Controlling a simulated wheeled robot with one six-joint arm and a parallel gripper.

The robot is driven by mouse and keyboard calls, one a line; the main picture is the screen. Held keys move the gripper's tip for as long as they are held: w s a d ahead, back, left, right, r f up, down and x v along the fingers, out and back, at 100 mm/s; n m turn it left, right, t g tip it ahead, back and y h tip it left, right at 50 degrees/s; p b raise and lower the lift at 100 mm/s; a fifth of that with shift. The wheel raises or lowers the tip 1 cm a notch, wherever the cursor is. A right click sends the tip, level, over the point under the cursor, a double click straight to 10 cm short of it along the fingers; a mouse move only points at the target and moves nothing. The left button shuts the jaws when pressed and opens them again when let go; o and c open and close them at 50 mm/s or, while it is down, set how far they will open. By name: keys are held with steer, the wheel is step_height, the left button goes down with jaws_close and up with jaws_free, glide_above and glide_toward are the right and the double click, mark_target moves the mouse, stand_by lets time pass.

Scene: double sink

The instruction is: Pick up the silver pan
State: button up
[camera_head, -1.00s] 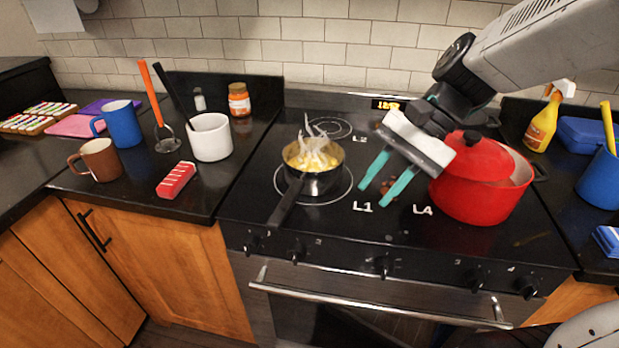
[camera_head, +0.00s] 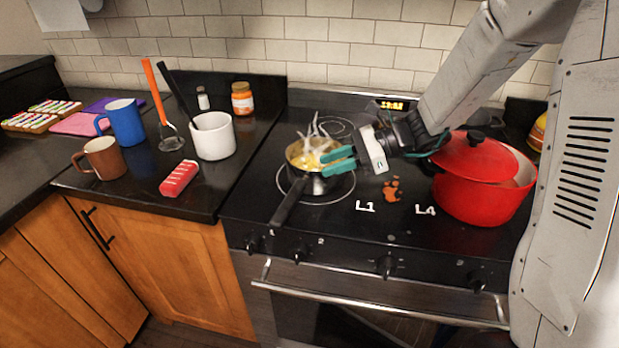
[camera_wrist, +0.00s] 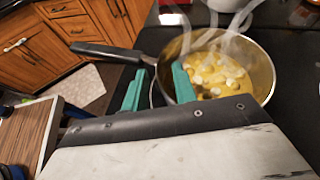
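The silver pan (camera_head: 303,181) stands on the back-left part of the stove's left front burner, with its black handle (camera_head: 287,203) pointing toward the front left. It holds steaming yellow food with pale pieces, and it also shows in the wrist view (camera_wrist: 262,72). My gripper (camera_head: 327,164) is at the pan's right side in the head view, its teal fingers level with the rim. In the wrist view the two fingers (camera_wrist: 155,88) are apart, with the right one close to the pan wall near the handle's base. Whether they touch the pan is unclear.
A red pot (camera_head: 485,190) with its lid tilted stands right of my gripper. An orange-brown spill (camera_head: 392,189) lies on the stove.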

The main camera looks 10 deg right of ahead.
mark_target(305, 186)
steer(key=shift+x, duration=1.45)
jaws_close()
